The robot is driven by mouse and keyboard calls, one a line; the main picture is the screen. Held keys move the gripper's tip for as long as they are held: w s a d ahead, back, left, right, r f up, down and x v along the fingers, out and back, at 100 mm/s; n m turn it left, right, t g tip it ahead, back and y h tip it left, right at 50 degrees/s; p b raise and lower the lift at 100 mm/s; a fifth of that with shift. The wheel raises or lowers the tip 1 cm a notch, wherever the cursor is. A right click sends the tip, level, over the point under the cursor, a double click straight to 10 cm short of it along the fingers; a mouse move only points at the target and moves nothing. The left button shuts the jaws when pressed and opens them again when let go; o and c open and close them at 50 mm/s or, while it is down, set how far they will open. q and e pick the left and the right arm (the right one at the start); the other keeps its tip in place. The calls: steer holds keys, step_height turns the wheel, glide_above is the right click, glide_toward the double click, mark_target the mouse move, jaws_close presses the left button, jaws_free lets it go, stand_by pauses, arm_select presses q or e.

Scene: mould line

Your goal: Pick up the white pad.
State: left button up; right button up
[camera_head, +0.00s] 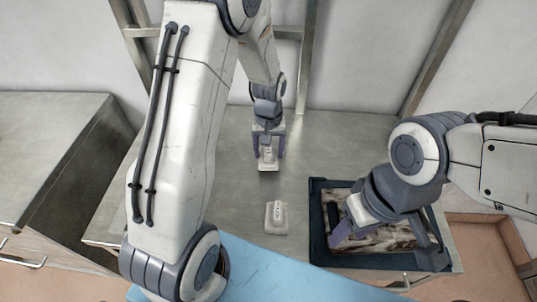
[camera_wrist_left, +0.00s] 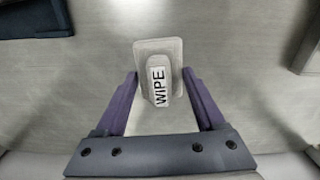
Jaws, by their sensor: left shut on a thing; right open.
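A white pad with a raised handle labelled "WIPE" (camera_wrist_left: 172,52) is between the purple fingers of my left gripper (camera_wrist_left: 160,78). In the head view this pad (camera_head: 267,164) is at the far middle of the grey table. My left gripper (camera_head: 268,152) is shut on it. I cannot tell whether the pad touches the table. A second white pad-like block (camera_head: 276,217) lies nearer on the table, its label unreadable. My right gripper (camera_head: 362,225) is open over a dark tray, and its fingertips are partly hidden.
The dark-rimmed tray (camera_head: 318,215) at the right holds a brown and white marbled block (camera_head: 385,238). The grey table (camera_head: 330,145) is clear between the pad and the tray. Metal frame posts (camera_head: 436,55) and a pale wall stand behind. A metal cabinet (camera_head: 45,140) stands at the left.

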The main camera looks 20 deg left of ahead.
mark_target(272, 150)
arm_select(q)
steer(key=r, duration=0.1)
steer(key=d+r, duration=0.1)
steer(key=r, duration=0.1)
steer(key=shift+b, duration=0.4)
steer(key=s+d+r+b, duration=0.1)
steer(key=s+d+r, duration=0.1)
steer(key=d+r, duration=0.4)
steer(key=d, duration=0.4)
steer(key=shift+d+r+b, duration=0.2)
steer(key=shift+d+b, duration=0.05)
steer(key=shift+b, duration=0.15)
steer(key=shift+s, duration=0.1)
